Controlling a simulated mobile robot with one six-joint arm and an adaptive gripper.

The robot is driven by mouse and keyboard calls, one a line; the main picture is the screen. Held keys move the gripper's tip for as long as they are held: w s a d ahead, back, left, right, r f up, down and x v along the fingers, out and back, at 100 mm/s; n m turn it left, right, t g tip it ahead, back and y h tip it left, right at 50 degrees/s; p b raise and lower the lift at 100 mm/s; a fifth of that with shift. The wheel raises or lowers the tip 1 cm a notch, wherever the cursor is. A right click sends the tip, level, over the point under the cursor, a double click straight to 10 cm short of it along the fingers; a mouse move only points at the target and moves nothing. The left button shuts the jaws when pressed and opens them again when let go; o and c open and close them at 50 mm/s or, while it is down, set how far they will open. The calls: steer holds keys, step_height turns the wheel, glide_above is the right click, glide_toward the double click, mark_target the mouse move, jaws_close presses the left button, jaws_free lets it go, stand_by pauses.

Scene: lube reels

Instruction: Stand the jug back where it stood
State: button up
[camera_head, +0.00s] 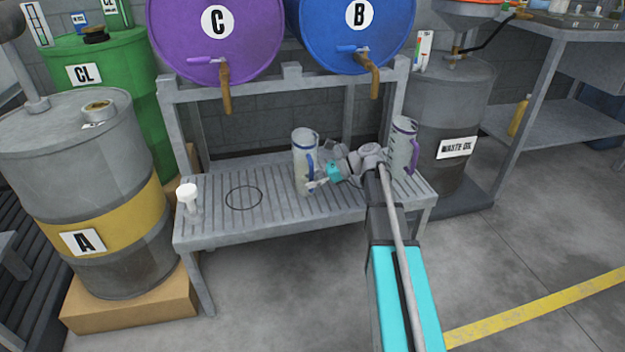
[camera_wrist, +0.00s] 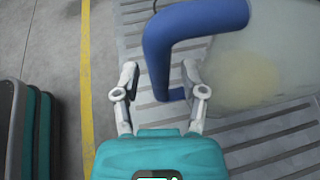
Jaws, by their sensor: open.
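A translucent jug with a blue handle (camera_head: 303,150) stands upright on the slatted grey bench (camera_head: 215,228), below and between drums C and B. In the wrist view, the jug (camera_wrist: 265,70) fills the upper right, with yellowish colour inside. Its blue handle (camera_wrist: 185,25) lies ahead of my gripper (camera_wrist: 161,72), whose two fingers are apart. The lower end of the handle shows between them, near the right finger; contact is unclear. In the head view my gripper (camera_head: 313,185) is low beside the jug. A dark ring (camera_head: 244,197) is marked on the bench, left of the jug, with nothing on it.
A second jug with a purple handle (camera_head: 402,150) stands at the bench's right, close to my arm. A small white-topped container (camera_head: 188,197) is at the left end. Purple drum C (camera_head: 190,35) and blue drum B (camera_head: 335,30) have taps hanging over the bench.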

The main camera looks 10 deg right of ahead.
steer(key=shift+r, duration=0.1)
steer(key=p+v, duration=0.4)
steer(key=v, duration=0.8)
steer(key=shift+p, duration=0.35)
steer(key=shift+a, duration=0.1)
steer(key=s+a+f+n+g+h, duration=0.1)
steer(key=s+a+f+n+h, duration=0.4)
steer(key=s+n, duration=0.4)
steer(key=s+a+f+n+g+h, duration=0.1)
steer(key=s+a+f+n+h, duration=0.5)
steer(key=n, duration=0.5)
steer(key=s+a+h, duration=0.2)
steer(key=s, duration=0.1)
steer(key=shift+f+g, duration=0.15)
steer(key=shift+g, duration=0.25)
